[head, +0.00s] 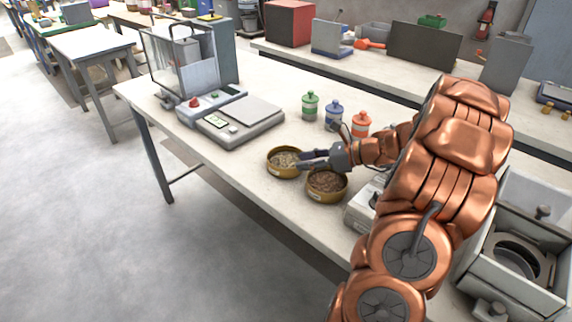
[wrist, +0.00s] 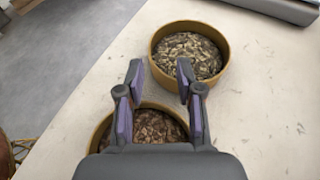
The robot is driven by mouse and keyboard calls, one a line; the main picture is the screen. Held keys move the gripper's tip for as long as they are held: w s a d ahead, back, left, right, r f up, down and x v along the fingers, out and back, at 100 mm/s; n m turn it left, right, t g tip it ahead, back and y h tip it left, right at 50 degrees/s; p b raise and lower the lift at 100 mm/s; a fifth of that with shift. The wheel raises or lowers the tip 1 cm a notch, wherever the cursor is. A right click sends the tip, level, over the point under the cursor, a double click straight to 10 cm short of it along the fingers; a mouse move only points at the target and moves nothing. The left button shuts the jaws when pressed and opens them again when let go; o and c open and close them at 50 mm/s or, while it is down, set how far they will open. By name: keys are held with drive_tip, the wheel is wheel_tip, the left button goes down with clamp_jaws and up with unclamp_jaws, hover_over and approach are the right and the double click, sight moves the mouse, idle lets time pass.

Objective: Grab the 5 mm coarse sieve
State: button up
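Two round brass-coloured sieves stand side by side on the pale bench. The left sieve (head: 284,173) holds pale, coarse bits; it is the far sieve (wrist: 222,72) in the wrist view. The right sieve (head: 324,197) holds darker brown bits; it is the near sieve (wrist: 99,136) in the wrist view, partly hidden under my gripper. Each has a small label that I cannot read, so I cannot tell which is 5 mm. My gripper (head: 312,158) is open and empty above the sieves. In the wrist view its fingertips (wrist: 160,72) point at the far sieve's near rim.
A flat scale (head: 240,120) sits left of the sieves. Green (head: 310,105), blue (head: 333,114) and orange (head: 361,124) bottles stand behind them. A grey device (head: 360,212) is close on the right. Bare bench lies in front, up to the bench edge.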

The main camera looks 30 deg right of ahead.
sight(274, 169)
drive_tip(key=x, duration=0.5)
drive_tip(key=shift+s+a+f+p, duration=0.15)
drive_tip(key=shift+s+a+p, duration=0.15)
drive_tip(key=shift+s+p, duration=0.05)
drive_tip(key=shift+w+a+f, duration=0.2)
drive_tip(key=shift+w+a, duration=0.05)
drive_tip(key=shift+w, duration=0.15)
drive_tip(key=shift+c, duration=0.3)
clamp_jaws()
